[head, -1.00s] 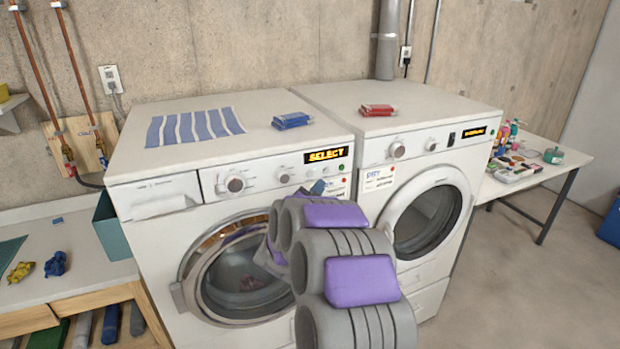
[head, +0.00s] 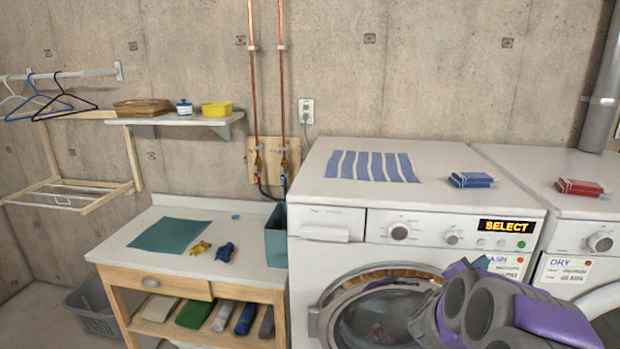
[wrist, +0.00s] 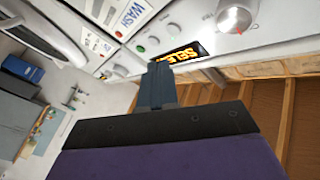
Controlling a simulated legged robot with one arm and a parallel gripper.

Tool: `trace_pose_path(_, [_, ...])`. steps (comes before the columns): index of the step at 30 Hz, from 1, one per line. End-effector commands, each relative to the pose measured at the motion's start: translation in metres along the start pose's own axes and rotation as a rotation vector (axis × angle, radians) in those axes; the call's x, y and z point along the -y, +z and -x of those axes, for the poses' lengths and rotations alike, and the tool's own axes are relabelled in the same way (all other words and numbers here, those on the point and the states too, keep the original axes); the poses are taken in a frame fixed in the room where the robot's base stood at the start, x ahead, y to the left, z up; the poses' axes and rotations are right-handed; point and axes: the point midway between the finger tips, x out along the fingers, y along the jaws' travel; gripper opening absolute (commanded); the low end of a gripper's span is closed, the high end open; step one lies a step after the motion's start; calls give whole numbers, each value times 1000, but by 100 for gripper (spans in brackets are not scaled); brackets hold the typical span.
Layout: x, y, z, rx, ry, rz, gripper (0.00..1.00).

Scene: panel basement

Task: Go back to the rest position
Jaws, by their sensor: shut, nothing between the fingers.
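My gripper (wrist: 158,85) shows in the wrist view with its dark fingers together and nothing between them. It is close to the front of the washer, by the SELECT display and a control knob. In the head view my arm rises at the lower right and the gripper tip (head: 481,262) shows just below the washer's control panel. The washer (head: 336,258) has a lit SELECT display (head: 507,226) and a round door. A dark item is visible inside the drum.
The dryer (head: 557,238) stands to the right.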

Motion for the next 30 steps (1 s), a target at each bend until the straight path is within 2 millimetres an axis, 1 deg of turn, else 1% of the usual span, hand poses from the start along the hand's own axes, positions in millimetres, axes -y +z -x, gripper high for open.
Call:
trace_pose_path(1, [14,7,8,63,-25,-2,0])
trace_pose_path(2, [23,15,14,113,-41,0,0])
trace_pose_path(3, [35,23,24,180,-65,5,0])
trace_pose_path(5, [52,37,42,289,-102,19,0])
trace_pose_path(6, [62,47,56,361,-125,34,0])
trace_pose_path(8, [76,58,79,465,-163,60,0])
trace_pose_path(9, [83,66,96,535,-187,82,0])
trace_pose_path(11, [91,76,121,635,-220,119,0])
trace_pose_path(12, [96,81,140,702,-241,146,0])
trace_pose_path(14, [99,89,168,800,-272,193,0])
trace_pose_path(15, [99,92,188,863,-291,227,0])
trace_pose_path(17, [98,95,217,955,-317,281,0])
trace_pose_path(18, [95,96,237,1016,-332,322,0])
trace_pose_path(20, [88,96,266,1104,-352,385,0])
trace_pose_path(21, [81,94,285,1160,-363,428,0])
trace_pose_path(23, [69,91,314,1247,-373,498,0])
trace_pose_path(24, [60,87,332,1299,-379,545,0])
trace_pose_path(26, [43,80,358,1378,-380,620,0])
trace_pose_path(27, [30,74,375,1430,-378,673,0])
trace_pose_path(29, [10,62,398,1501,-371,750,0])
trace_pose_path(30, [-4,54,414,1553,-361,802,0])
